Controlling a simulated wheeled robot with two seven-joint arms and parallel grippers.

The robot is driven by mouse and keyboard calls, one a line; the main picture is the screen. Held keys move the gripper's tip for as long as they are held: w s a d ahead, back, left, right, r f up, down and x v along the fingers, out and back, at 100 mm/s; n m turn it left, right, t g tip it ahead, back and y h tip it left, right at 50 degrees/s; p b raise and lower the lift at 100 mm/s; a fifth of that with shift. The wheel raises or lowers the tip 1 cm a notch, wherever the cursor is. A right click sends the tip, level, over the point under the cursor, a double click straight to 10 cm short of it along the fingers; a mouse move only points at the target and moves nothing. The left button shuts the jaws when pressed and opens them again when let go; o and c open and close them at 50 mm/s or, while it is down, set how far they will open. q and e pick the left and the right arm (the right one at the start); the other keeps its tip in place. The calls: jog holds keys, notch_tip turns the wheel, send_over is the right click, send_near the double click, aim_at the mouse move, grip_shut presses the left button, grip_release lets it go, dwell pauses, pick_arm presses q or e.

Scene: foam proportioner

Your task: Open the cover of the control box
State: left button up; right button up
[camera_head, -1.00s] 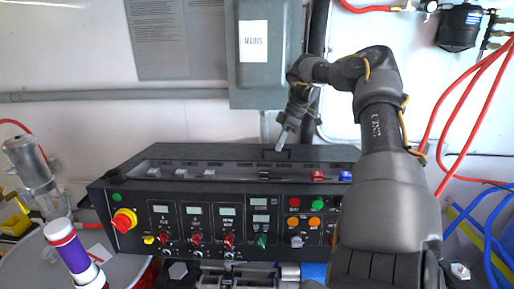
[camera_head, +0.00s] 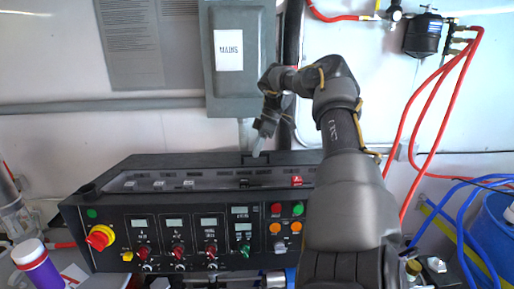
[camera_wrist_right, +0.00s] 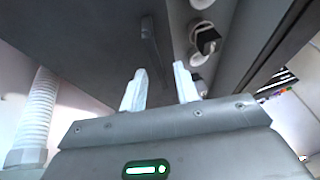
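A black control box (camera_head: 163,262) with a sloped front panel of knobs, buttons and small displays stands against the wall in the head view. Its long top cover (camera_head: 215,162) is down, with a dark handle (camera_head: 241,157) near the back edge. My right gripper (camera_head: 257,154) points down at the top of the box, close to this handle; contact cannot be told. In the right wrist view the two pale fingers (camera_wrist_right: 160,84) are apart with nothing between them. A dark bar (camera_wrist_right: 151,42) on a grey surface lies just beyond them. My left gripper is not in view.
A grey MAINS box (camera_head: 239,88) hangs on the wall right behind my right wrist. Red hoses (camera_head: 421,105) and blue hoses (camera_head: 452,222) run at the right. A purple and white cylinder (camera_head: 38,266) stands at the lower left.

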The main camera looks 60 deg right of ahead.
jog(key=shift+s+d+r, duration=0.1)
jog(key=shift+d+r, duration=0.05)
jog(key=v, duration=1)
jog(key=shift+r+b, duration=0.2)
jog(key=shift+b, duration=0.1)
